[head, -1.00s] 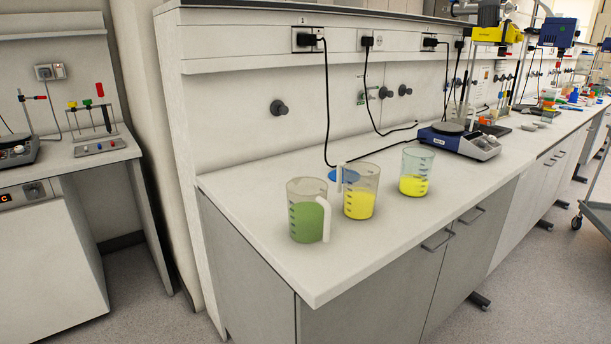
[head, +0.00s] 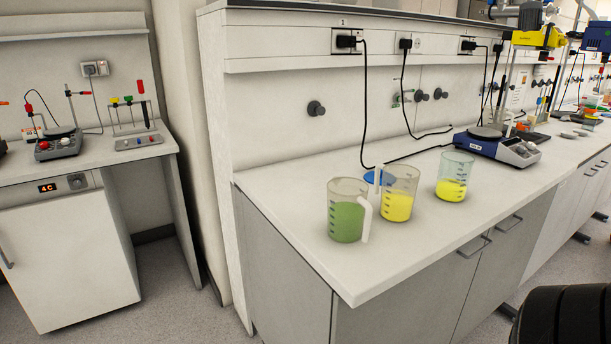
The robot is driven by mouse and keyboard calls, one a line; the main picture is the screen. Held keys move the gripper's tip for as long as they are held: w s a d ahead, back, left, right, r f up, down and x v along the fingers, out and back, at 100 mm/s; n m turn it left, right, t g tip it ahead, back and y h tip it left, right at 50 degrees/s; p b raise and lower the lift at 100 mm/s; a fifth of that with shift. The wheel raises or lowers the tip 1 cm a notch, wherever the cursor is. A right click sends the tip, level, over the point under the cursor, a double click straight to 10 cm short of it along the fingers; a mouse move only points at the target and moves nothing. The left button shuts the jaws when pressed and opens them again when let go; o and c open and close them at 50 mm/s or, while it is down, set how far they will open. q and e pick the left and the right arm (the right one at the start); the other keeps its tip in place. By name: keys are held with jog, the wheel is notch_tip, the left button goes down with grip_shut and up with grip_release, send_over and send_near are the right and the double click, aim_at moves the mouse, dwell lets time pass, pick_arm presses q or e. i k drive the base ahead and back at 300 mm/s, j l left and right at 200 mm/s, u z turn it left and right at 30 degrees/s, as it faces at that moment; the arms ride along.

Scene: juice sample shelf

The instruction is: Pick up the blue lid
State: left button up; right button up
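The blue lid (head: 372,178) lies on the white bench top, behind the beakers and partly hidden by them. A beaker with green liquid (head: 346,222) stands in front of it to the left. A beaker with yellow liquid (head: 397,207) stands in front of it to the right, with its handle overlapping the lid in this view. A third beaker with yellow liquid (head: 452,190) stands further right. Neither of my grippers is in view.
A blue and white hotplate stirrer (head: 497,147) stands behind the beakers to the right. Black cables (head: 366,110) hang from wall sockets and run across the bench behind the lid. The bench front corner (head: 352,300) is clear. Another bench (head: 85,165) stands left.

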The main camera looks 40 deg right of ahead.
aim_at(369, 177)
jog(key=l+u, duration=0.1)
jog(key=u, duration=0.8)
jog(key=k+l+u, duration=0.1)
jog(key=u, duration=0.3)
jog(key=k+l, duration=0.55)
jog(key=k, duration=0.2)
jog(key=k+l, duration=0.6)
jog(key=k, duration=0.15)
